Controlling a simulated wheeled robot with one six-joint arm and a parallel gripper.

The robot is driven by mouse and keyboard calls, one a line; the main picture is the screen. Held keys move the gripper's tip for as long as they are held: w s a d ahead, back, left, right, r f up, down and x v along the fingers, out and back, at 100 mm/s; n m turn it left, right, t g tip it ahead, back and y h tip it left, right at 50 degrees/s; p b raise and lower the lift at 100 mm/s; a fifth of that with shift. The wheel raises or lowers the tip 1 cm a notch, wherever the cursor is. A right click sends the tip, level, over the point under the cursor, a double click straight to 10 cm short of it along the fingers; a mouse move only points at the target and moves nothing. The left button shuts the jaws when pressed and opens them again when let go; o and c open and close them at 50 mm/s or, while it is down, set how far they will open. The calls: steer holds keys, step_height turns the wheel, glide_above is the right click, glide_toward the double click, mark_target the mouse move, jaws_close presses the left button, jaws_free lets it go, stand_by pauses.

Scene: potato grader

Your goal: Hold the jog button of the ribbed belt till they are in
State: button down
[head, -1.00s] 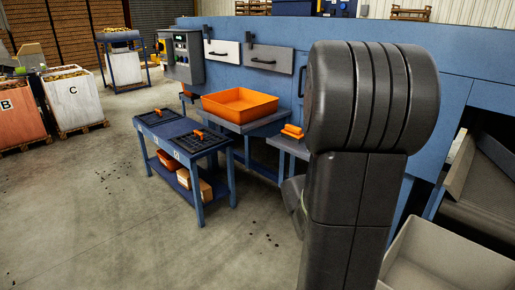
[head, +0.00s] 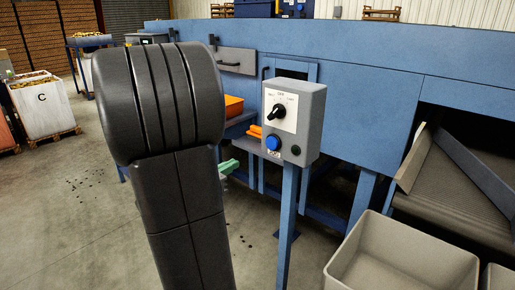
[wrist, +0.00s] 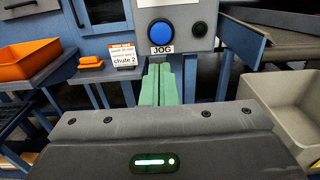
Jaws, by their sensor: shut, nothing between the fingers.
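The blue jog button (head: 273,143) is on the lower front of a grey control box (head: 310,122) on a blue post. In the wrist view the same button (wrist: 160,32) has a JOG label under it. My gripper (wrist: 162,68) has pale green fingers pressed together with nothing between them, pointing at the box just below the label. In the head view the gripper (head: 229,167) shows left of the box, apart from the button, partly hidden by my arm. The dark ribbed belt (head: 450,185) slopes at the right; I see no potatoes on its visible part.
The box also carries a black selector knob (head: 279,112) and a dark round fitting (head: 295,150). A pale bin (head: 400,262) stands front right. An orange tray (wrist: 28,58) and a chute 2 sign (wrist: 122,55) are left of the post. Floor is open at left.

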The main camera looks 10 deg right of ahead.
mark_target(270, 144)
steer(key=shift+w+d, duration=0.1)
steer(key=shift+d, duration=0.05)
steer(key=p+x, duration=0.2)
steer(key=x, duration=1.1)
steer(key=shift+w+d, duration=0.25)
